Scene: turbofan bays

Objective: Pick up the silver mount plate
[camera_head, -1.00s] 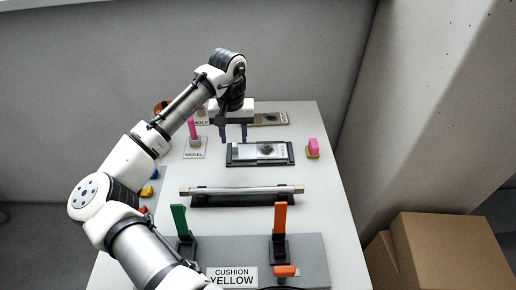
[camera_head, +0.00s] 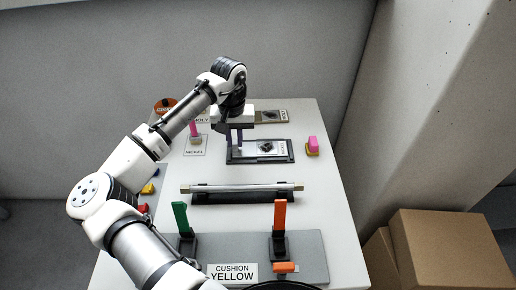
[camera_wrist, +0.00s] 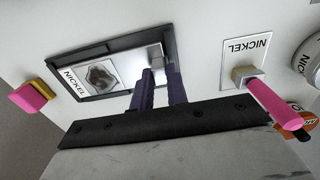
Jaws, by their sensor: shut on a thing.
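The silver mount plate (camera_head: 268,148) lies in a dark rectangular tray (camera_head: 236,158) toward the back of the table. In the wrist view the plate (camera_wrist: 122,67) carries a NICKEL label and a dark patch at its left part, with bare shiny metal at its right. My gripper (camera_head: 234,140) points down at the plate's left end in the head view. In the wrist view its two purple fingers (camera_wrist: 159,72) are close together at the plate's bare end, shut on it. The exact contact is partly hidden by the fingers. The plate appears still within the tray (camera_wrist: 100,48).
A pink block on a yellow base (camera_head: 312,147) sits right of the tray. A rod (camera_head: 242,188) lies on black supports in front. Green (camera_head: 180,218) and orange (camera_head: 280,216) uprights stand nearer.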

